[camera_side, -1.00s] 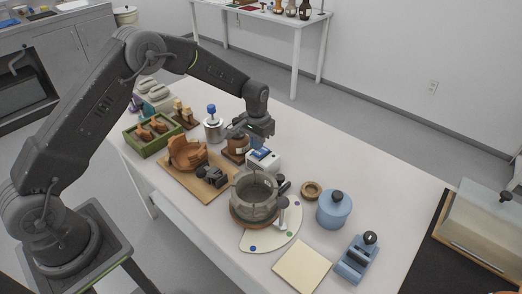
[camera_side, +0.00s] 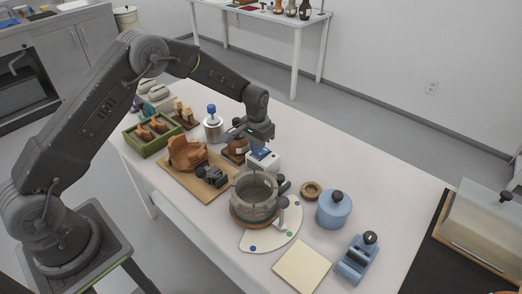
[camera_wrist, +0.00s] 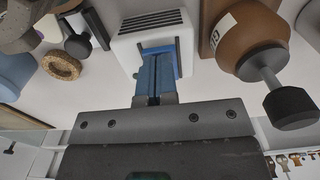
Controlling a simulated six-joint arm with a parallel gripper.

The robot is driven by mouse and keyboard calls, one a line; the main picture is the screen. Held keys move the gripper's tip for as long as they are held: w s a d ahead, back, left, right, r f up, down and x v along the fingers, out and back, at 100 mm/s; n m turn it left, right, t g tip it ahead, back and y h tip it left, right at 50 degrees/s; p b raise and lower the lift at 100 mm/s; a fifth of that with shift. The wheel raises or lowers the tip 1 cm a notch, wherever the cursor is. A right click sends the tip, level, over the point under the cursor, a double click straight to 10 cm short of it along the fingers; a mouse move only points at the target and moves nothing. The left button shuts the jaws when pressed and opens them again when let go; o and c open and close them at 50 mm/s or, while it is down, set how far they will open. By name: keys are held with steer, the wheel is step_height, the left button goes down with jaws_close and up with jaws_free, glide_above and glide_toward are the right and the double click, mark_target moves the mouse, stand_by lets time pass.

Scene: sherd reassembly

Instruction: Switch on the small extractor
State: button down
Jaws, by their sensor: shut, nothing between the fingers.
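The small extractor (camera_side: 265,164) is a white box on the table, just below my gripper in the side view. In the wrist view the white box (camera_wrist: 150,24) shows dark vent slots on top and a blue part with a dark frame on the face towards me. My gripper (camera_wrist: 154,62) is shut and empty. Its blue fingertips overlap the blue part in the wrist view and hide some of it. I cannot tell whether they touch it. In the side view my gripper (camera_side: 256,147) is right above the box. The switch's position cannot be made out.
A brown jar (camera_wrist: 238,38) with a dark-knobbed rod stands close right of the extractor in the wrist view. The side view shows a grey vessel (camera_side: 254,203), a cork ring (camera_side: 312,191), a blue lidded pot (camera_side: 334,209) and a board with sherds (camera_side: 205,192) nearby.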

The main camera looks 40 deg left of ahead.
steer(key=shift+f, duration=0.6)
steer(key=shift+r, duration=3.05)
steer(key=shift+r, duration=0.25)
steer(key=s+d+r+t, duration=0.1)
steer(key=s+r, duration=0.5)
steer(key=r, duration=0.3)
steer(key=s+r+t, duration=0.2)
steer(key=s+r, duration=0.5)
steer(key=r, duration=0.3)
steer(key=s+d+r+t, duration=0.1)
steer(key=s+r+t, duration=0.1)
steer(key=s, duration=1.8)
steer(key=shift+r+t, duration=0.3)
steer(key=shift+r, duration=0.3)
